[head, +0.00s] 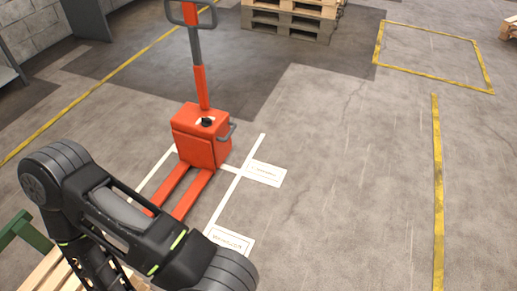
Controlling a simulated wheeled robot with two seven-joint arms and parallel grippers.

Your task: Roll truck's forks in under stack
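The orange pallet truck (202,137) stands upright left of the middle, its tall handle (200,85) rising to the top edge. Its two orange forks (191,194) point toward me, down and left, and lie low over the floor. My arm covers the fork tips. A stack of wooden pallets (292,22) stands on the floor at the top middle, behind the truck and apart from it. Another wooden pallet (45,274) shows partly at the lower left, mostly behind my arm. Neither of my grippers is in the picture; only links of one arm show.
White floor lines and two white labels (265,173) lie beside the truck. An empty yellow-outlined square (430,57) is at the upper right. A green frame (22,232) is at the lower left. The floor at centre and right is clear.

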